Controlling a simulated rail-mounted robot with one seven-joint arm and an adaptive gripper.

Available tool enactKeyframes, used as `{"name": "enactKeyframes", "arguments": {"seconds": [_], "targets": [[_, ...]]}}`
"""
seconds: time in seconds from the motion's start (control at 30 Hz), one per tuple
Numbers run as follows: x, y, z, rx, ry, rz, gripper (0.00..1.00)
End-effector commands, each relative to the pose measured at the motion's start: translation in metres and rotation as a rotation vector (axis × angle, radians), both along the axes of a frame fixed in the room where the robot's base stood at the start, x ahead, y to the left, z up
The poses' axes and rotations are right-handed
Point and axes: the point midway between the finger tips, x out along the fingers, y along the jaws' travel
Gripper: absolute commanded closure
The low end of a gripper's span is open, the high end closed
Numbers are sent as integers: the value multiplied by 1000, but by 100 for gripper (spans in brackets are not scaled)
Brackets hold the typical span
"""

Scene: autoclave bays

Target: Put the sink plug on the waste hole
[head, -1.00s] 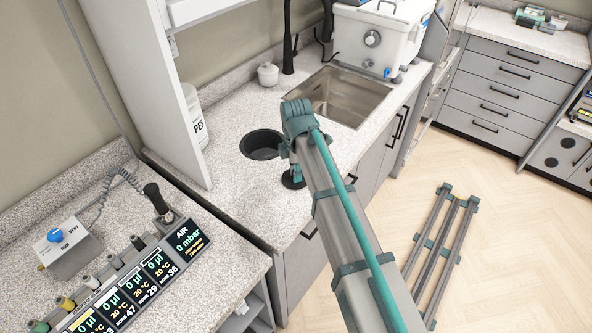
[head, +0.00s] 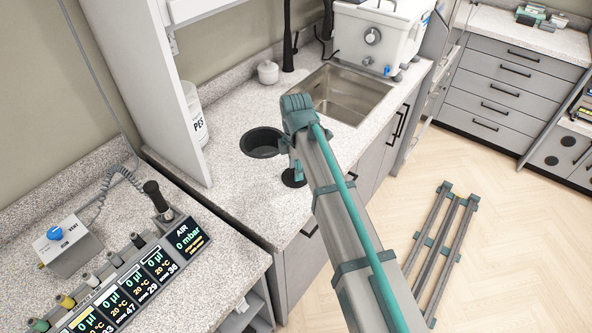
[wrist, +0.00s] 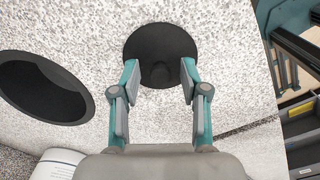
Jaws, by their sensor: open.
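The sink plug (head: 292,179) is a flat black disc on the speckled counter, right of and nearer than the waste hole, partly hidden by my arm.
A steel sink basin (head: 345,92) lies behind my arm. A white lidded pot (head: 268,73) and a black tap (head: 289,45) stand at the back. A white PES container (head: 194,115) is at left. The counter around the hole is clear.

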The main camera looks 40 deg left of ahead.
Motion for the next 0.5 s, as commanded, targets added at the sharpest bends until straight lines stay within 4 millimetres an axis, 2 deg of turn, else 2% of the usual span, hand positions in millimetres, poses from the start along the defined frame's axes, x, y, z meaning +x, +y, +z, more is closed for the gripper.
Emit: {"name": "enactKeyframes", "arguments": {"seconds": [0.5], "targets": [[1,1,85,2,-1,0,55]]}}
